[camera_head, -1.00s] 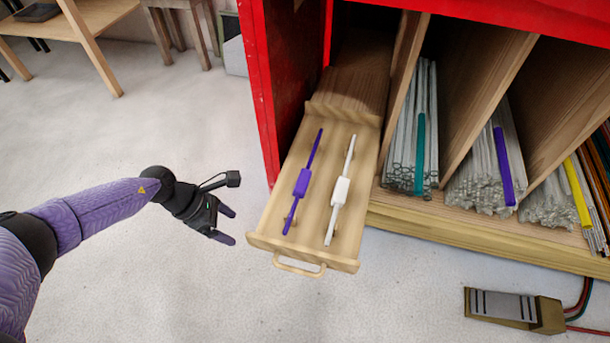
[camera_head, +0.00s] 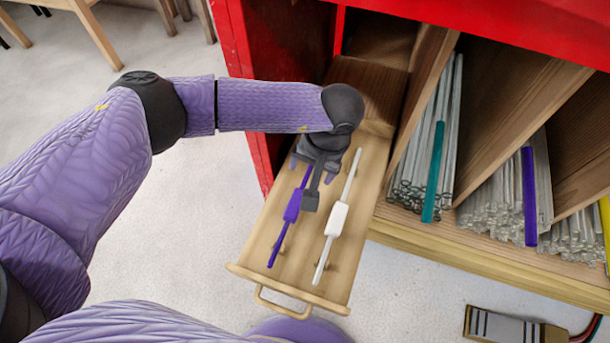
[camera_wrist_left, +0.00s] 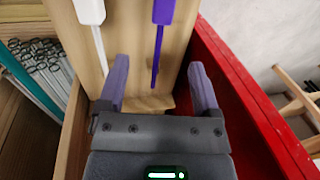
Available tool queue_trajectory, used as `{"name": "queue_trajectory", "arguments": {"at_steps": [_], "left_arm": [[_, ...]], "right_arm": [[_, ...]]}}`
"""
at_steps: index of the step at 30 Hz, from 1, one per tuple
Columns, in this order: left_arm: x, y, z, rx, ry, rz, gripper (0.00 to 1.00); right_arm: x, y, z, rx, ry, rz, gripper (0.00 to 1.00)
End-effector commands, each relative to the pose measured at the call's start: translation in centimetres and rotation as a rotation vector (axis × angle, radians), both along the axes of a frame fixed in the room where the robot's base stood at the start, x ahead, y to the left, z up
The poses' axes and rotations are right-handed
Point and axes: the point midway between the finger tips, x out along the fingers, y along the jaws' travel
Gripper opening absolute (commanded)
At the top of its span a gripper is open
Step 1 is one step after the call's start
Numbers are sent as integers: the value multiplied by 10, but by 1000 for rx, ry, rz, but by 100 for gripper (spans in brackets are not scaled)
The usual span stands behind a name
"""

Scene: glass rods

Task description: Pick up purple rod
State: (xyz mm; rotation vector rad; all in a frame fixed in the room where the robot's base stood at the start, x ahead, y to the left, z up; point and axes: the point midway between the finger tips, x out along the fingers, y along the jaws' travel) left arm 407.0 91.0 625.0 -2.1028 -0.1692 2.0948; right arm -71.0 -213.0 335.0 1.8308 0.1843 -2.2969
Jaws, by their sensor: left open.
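The purple rod (camera_head: 292,206), thin with a thicker block at its middle, lies in the pulled-out wooden drawer (camera_head: 252,262), left of the white rod (camera_head: 337,219). My left gripper (camera_head: 312,170) is open above the drawer's inner part, at the purple rod's far end, and its wrist partly hides that end. In the left wrist view, the purple rod (camera_wrist_left: 158,55) shows between the spread fingers (camera_wrist_left: 160,75), with its tip near the palm; I cannot tell the height gap. The white rod (camera_wrist_left: 95,35) is outside the fingers, to the left. My right gripper is not in view.
The red cabinet wall (camera_head: 237,70) stands close left of the drawer, also right in the wrist view (camera_wrist_left: 262,110). Compartments right of the drawer hold clear glass rods and a teal rod (camera_head: 433,172). A pedal-like box (camera_head: 505,325) lies on the floor.

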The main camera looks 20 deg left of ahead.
Motion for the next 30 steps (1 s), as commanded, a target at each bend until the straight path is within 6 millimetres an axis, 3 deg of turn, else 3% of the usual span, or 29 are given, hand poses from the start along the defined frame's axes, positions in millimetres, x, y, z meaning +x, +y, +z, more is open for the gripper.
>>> {"name": "queue_trajectory", "arguments": {"at_steps": [6,15,21,23,30], "left_arm": [[-1,8,-46,0,10,3,82],[-5,21,-98,-1,10,5,82],[-3,22,-95,-1,2,5,82],[-3,22,-95,-1,2,5,74],[-3,22,-95,-1,3,6,23]], "right_arm": [[-17,0,-21,-1,40,0,53],[-31,-4,-48,-5,77,3,53],[-29,-6,-46,-8,73,5,53],[-29,-6,-46,-9,73,6,53],[-26,-6,-47,-9,68,6,53]]}}
